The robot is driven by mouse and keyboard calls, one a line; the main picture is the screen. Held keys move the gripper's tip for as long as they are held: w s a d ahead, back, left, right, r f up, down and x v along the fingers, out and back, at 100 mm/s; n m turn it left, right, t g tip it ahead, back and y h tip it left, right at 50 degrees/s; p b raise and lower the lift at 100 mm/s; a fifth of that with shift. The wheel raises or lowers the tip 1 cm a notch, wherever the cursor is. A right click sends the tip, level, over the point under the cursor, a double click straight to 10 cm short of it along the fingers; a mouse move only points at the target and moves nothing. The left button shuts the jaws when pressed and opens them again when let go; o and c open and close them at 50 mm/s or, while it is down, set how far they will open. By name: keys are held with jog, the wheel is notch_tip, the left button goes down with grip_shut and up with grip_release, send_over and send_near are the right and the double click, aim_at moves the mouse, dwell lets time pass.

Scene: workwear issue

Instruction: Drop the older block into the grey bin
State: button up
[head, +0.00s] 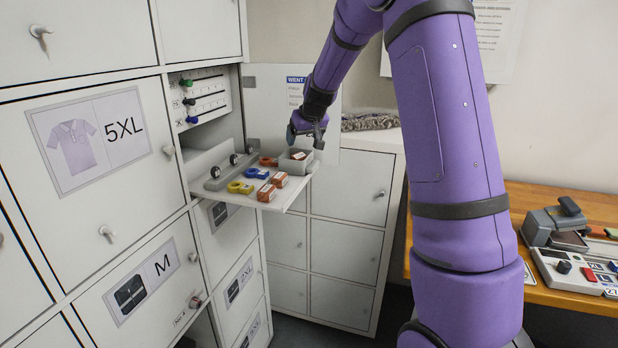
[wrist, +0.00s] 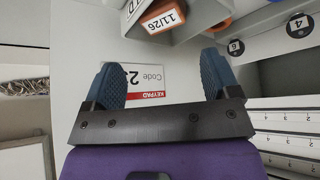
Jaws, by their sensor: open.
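My gripper (head: 310,132) is open and empty, just above and beyond the small grey bin (head: 284,163) on the drop-down shelf. A brown-orange block (head: 298,155) with a white label lies in the bin. The wrist view shows this block (wrist: 163,17) labelled 11/26, partly cut off by the frame, with my open gripper (wrist: 164,78) apart from it. Two more brown-orange blocks with pale labels, a nearer one (head: 266,193) and a farther one (head: 279,180), lie on the shelf in front of the bin. Their labels are too small to read.
The shelf (head: 221,181) also carries yellow (head: 236,187), blue (head: 256,173) and orange (head: 268,161) ring-like items and a grey holder with dark knobs. Lockers stand at left and behind. A wooden bench (head: 538,291) with devices is at right. A keypad notice (wrist: 145,80) hangs behind my gripper.

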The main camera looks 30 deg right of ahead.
jog(key=v, duration=0.8)
jog(key=s+a+r+y, duration=0.1)
jog(key=s+a+r, duration=0.2)
jog(key=s+a, duration=0.5)
jog(key=s+a+r, duration=0.4)
jog(key=s+a, duration=0.1)
jog(key=s, duration=0.7)
jog(key=s+a+f, duration=0.2)
jog(key=s, duration=0.7)
jog(key=s+a+f+n+g, duration=0.1)
jog(key=s+a+f, duration=0.1)
jog(key=s, duration=0.7)
jog(key=shift+s+a+f, duration=0.25)
jog(key=shift+s+a, duration=0.05)
jog(key=shift+a, duration=0.05)
